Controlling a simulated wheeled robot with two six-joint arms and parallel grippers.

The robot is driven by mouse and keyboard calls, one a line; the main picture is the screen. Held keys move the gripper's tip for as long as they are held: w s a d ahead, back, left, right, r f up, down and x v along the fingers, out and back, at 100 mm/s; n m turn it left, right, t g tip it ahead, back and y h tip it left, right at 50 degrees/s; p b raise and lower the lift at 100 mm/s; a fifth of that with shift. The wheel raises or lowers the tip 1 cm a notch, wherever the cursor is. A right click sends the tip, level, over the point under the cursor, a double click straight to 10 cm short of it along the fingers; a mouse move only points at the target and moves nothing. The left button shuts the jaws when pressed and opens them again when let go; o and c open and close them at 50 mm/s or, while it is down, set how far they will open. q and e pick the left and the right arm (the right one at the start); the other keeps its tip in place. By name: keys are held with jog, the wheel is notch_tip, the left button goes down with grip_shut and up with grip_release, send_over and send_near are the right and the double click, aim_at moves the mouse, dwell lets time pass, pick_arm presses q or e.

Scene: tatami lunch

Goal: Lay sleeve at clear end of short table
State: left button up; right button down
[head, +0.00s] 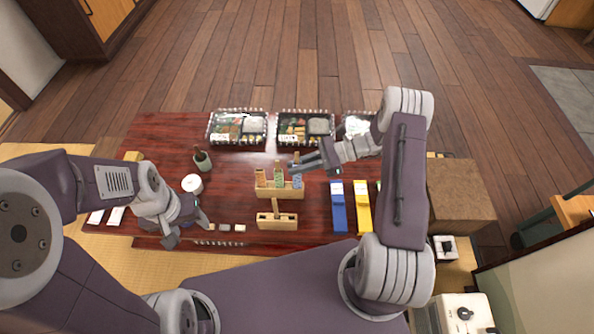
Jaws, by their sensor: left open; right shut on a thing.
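The short table is a dark red wooden table (150,150). Long flat sleeve-like pieces lie on its right part, one blue (338,207) and one yellow (362,209). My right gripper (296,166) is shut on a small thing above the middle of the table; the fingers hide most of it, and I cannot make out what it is. Just below it stands a wooden holder (279,192) with orange, green and blue upright pieces.
Lunch boxes (237,127) line the back edge. A dark green bottle (202,160) and a white round item (192,183) stand at the left. A second wooden holder (277,221) is at the front middle. A brown box (460,193) stands beyond the right end.

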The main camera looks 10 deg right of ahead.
pick_arm(q)
notch_tip(320, 180, up, 3)
jog(key=shift+f+p, duration=0.1)
jog(key=shift+p, duration=0.65)
pick_arm(e)
notch_tip(320, 180, up, 6)
jog(key=shift+f, duration=0.15)
